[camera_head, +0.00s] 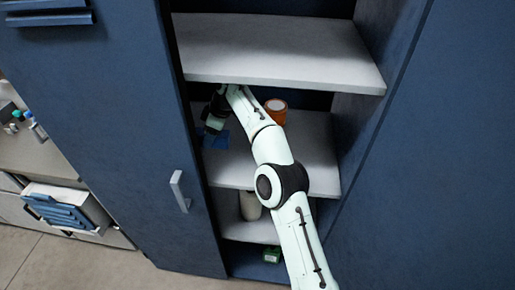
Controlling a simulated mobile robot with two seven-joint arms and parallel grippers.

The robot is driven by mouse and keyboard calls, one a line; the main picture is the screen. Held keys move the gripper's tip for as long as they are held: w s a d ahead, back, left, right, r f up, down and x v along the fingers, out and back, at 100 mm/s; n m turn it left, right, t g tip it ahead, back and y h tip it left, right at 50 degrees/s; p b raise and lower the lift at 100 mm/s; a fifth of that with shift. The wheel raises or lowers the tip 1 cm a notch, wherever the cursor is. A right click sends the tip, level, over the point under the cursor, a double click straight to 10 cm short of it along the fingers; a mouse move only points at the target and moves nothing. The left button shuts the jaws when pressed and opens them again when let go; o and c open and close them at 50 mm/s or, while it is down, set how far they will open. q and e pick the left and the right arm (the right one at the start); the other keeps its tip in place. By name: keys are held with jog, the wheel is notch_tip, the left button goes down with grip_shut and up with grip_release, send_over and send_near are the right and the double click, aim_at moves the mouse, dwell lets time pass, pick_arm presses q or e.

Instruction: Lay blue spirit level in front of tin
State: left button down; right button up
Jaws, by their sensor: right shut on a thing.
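My right gripper (214,126) reaches into the blue cabinet, over the left part of the middle shelf. It is shut on a blue thing (216,139) at its fingertips, which I take for the blue spirit level. The blue thing is small in view and partly hidden by the gripper; I cannot tell whether it touches the shelf. An orange tin (276,107) with a pale top stands on the same shelf, to the right of the gripper and farther back, partly behind my right arm. My left gripper is not in view.
The upper shelf (275,50) is close above my right arm. The middle shelf (312,160) is bare at its right. A pale cylinder (249,206) and a green item (271,255) stand lower down. The cabinet door (120,150) is at left, with a counter beyond.

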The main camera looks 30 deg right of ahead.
jog(key=shift+w, duration=0.25)
jog(key=shift+s+d+r, duration=0.1)
jog(key=shift+d, duration=0.15)
jog(key=s+d, duration=0.8)
jog(key=d, duration=0.1)
jog(key=s+d+f, duration=0.1)
jog(key=s+d, duration=0.4)
jog(key=shift+s+d+b, duration=0.1)
jog(key=shift+d+b, duration=0.15)
jog(key=shift+b, duration=0.1)
jog(key=shift+f, duration=0.7)
notch_tip(320, 180, down, 4)
jog(key=shift+r+b, duration=0.1)
jog(key=shift+b, duration=0.25)
jog(key=shift+d+f, duration=0.15)
jog(key=shift+f, duration=0.15)
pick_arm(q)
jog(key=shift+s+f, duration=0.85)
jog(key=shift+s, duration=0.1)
pick_arm(e)
jog(key=shift+f, duration=0.1)
